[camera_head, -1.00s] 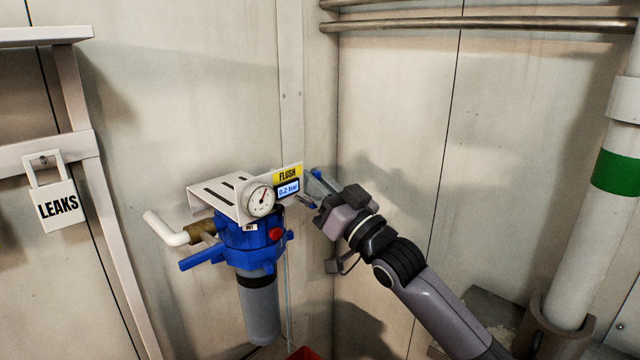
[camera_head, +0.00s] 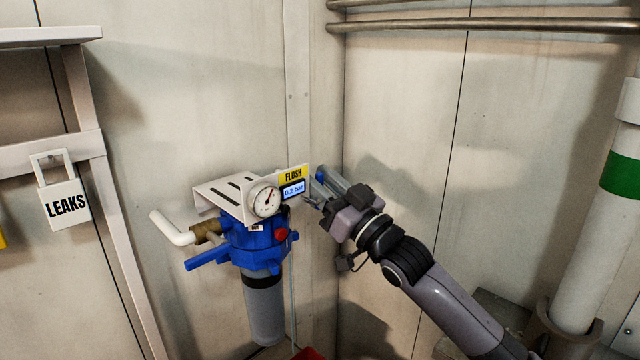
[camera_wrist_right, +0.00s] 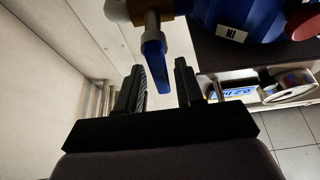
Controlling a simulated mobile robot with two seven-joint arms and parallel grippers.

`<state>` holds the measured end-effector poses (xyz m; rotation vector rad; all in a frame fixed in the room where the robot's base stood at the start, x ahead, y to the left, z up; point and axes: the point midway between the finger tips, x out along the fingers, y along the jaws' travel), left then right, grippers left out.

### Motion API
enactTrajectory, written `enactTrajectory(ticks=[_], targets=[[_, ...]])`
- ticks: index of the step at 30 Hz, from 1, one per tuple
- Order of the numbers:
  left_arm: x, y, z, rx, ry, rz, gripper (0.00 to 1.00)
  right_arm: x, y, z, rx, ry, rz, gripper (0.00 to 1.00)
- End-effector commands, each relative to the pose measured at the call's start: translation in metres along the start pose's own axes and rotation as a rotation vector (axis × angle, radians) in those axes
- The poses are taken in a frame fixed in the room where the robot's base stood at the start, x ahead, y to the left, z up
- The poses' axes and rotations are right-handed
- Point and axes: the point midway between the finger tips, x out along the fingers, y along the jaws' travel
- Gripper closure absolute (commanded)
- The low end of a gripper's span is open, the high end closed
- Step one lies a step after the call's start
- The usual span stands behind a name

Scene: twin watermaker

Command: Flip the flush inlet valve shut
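The flush filter unit has a blue housing (camera_head: 258,245), a grey bowl below it and a yellow FLUSH label (camera_head: 293,174). Its inlet side, marked IN, shows in the right wrist view (camera_wrist_right: 232,34). The inlet valve's blue lever (camera_wrist_right: 155,66) hangs down from a pale fitting there. My right gripper (camera_wrist_right: 158,80) is open, with one finger on each side of the lever's lower end; a gap shows on both sides. In the head view my right gripper (camera_head: 318,190) is right of the unit and partly hides the lever. My left gripper is not in view.
A round gauge (camera_head: 266,200) and a display (camera_head: 293,190) reading 0.2 bar sit on the unit's white bracket. Another blue lever (camera_head: 207,259) points left, near a white elbow pipe (camera_head: 172,229). Wall panels stand close behind the unit.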

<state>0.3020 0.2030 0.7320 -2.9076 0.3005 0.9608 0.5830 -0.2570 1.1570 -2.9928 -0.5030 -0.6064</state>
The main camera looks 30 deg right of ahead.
Motion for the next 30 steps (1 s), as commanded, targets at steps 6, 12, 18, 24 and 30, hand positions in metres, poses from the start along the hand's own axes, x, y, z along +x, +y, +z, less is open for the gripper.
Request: enactTrajectory(ticks=[6, 12, 18, 24, 30], targets=[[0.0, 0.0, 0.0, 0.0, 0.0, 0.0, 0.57, 0.0, -0.004, 0.002, 0.005, -0.003, -0.006, 0.6], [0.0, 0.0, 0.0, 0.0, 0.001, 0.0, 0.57, -0.001, -0.004, 0.003, 0.006, -0.005, -0.007, 0.6], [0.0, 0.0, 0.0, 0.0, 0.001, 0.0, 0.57, -0.001, -0.005, 0.004, 0.014, -0.007, -0.005, 0.6], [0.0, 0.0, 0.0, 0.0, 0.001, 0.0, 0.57, -0.001, -0.001, 0.004, 0.116, -0.005, 0.037, 0.6], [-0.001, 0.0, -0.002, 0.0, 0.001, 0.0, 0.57, -0.001, 0.008, 0.004, 0.314, -0.003, 0.12, 0.6]])
